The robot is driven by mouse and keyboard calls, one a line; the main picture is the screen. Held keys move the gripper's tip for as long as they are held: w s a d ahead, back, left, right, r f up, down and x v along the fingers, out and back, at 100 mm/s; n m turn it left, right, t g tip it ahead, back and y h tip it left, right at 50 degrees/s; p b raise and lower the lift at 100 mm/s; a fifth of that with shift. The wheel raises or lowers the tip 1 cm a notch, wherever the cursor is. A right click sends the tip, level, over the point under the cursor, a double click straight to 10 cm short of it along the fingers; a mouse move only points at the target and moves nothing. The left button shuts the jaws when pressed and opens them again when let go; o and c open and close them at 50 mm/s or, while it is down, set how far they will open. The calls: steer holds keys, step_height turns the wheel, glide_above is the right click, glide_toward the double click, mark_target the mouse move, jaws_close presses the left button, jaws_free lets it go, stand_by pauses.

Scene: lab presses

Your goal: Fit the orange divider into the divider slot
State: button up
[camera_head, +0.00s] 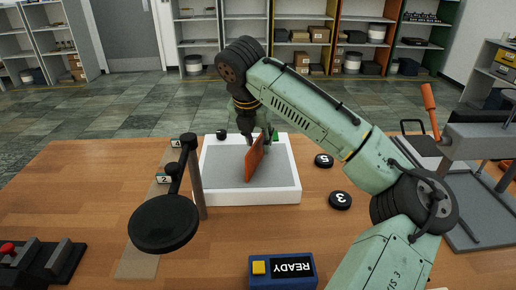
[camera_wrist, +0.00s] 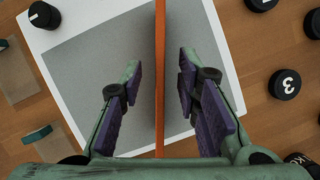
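The orange divider (camera_head: 254,160) is a thin flat panel, standing on edge and slanted in the head view, over the grey floor of a white tray (camera_head: 250,197). I cannot tell whether its lower edge touches the floor. My gripper (camera_head: 257,137) is above the tray at the divider's upper end. In the wrist view the divider (camera_wrist: 160,125) runs edge-on between the purple pads of my gripper (camera_wrist: 160,80). A gap shows on each side, so the gripper is open around it. The tray (camera_wrist: 60,40) lies below. I cannot make out the divider slot.
A black round disc on an arm (camera_head: 164,223) with a post stands at the tray's left front. Black numbered discs (camera_head: 340,200) lie to the right. A blue READY box (camera_head: 283,270) is at the front, a press (camera_head: 480,142) at far right. Table left of the tray has free room.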

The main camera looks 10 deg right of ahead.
steer(key=shift+f, duration=0.1)
jaws_close()
stand_by(0.3)
